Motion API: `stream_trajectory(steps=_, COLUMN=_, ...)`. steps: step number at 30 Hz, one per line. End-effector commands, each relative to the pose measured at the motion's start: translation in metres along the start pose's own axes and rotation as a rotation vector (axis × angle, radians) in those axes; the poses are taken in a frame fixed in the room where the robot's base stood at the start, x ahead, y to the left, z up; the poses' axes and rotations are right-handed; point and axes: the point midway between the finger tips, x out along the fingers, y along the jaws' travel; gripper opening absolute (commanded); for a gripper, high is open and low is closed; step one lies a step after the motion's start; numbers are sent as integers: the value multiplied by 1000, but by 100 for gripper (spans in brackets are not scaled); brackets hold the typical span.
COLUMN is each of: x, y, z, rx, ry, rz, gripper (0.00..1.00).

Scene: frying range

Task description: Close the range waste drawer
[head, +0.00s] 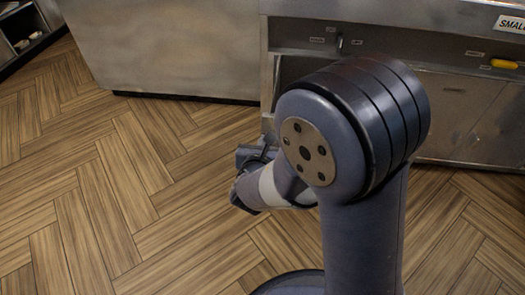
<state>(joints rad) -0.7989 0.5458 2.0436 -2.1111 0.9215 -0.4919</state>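The steel range (460,50) stands across the upper right, with its lower front partly behind my arm. I cannot tell which part of it is the waste drawer, or how far any drawer stands out, because my arm covers the middle of the front. A lower front panel (452,105) shows to the right of my arm. My gripper (252,157) seems to be the dark end of my arm, low in front of the range's left end. Its fingers cannot be made out, and no held thing shows.
A plain steel counter (165,50) stands left of the range. A yellow handle (504,64) and a small lever (340,43) are on the range front. A shelf unit (25,35) is at the far upper left. The wooden floor (90,180) at left is clear.

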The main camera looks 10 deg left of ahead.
Motion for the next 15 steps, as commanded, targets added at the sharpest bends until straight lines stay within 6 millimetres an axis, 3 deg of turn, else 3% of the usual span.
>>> stream_trajectory(steps=6, x=46, y=-1, z=0, rx=2, ry=-2, rz=-4, gripper=0)
stream_trajectory(steps=15, x=75, y=-1, z=11, rx=2, ry=-1, rz=-2, gripper=0)
